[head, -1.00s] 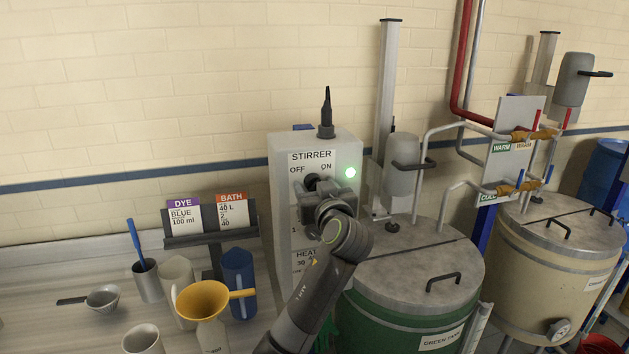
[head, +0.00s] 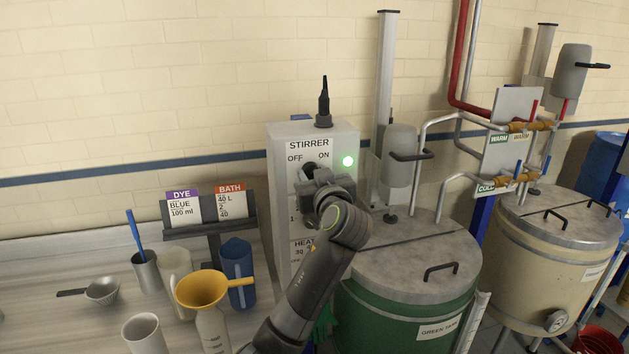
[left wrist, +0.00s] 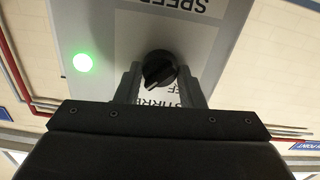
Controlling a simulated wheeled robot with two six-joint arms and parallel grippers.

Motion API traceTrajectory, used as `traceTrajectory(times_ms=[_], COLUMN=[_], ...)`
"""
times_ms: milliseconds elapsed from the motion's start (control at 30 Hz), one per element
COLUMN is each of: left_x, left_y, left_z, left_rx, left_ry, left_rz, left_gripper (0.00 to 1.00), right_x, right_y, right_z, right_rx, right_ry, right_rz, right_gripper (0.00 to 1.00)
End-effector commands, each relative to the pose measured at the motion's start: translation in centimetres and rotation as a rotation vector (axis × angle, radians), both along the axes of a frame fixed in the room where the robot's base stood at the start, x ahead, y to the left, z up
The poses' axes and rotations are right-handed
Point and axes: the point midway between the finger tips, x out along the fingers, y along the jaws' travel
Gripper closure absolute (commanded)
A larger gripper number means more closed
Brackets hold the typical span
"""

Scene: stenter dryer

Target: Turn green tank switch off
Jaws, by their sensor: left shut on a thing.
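The grey stirrer control box (head: 285,175) stands beside the green tank (head: 385,318), with OFF at left and ON at right on its label. Its green lamp (head: 348,161) is lit; the lamp also glows in the left wrist view (left wrist: 83,62). My left gripper (head: 311,174) is at the box front, just below the OFF/ON label. In the left wrist view, the black stirrer knob (left wrist: 159,68) sits between the fingers of my left gripper (left wrist: 160,84), which is shut on it. My gripper partly hides the knob in the head view. My right gripper is out of view.
A card stand (head: 215,231) and a yellow funnel (head: 201,289) on a bottle are on the bench at left, near a blue jug (head: 237,272). A beige tank (head: 540,255) and pipes stand at right. A mixer motor (head: 400,150) rises behind the green tank.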

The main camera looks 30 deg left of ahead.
Motion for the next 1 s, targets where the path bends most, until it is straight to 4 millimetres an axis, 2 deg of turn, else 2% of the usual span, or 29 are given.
traceTrajectory(times_ms=[33,1000], left_x=[0.0,0.0], left_y=[0.0,0.0], left_z=[-0.4,-0.6], left_rx=[-0.016,-0.593], left_ry=[-0.022,-0.697], left_rz=[0.000,-0.002], left_gripper=[0.88,0.88], right_x=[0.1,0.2], right_y=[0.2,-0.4], right_z=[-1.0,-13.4], right_rx=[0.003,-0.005], right_ry=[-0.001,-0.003], right_rz=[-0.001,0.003], right_gripper=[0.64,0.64])
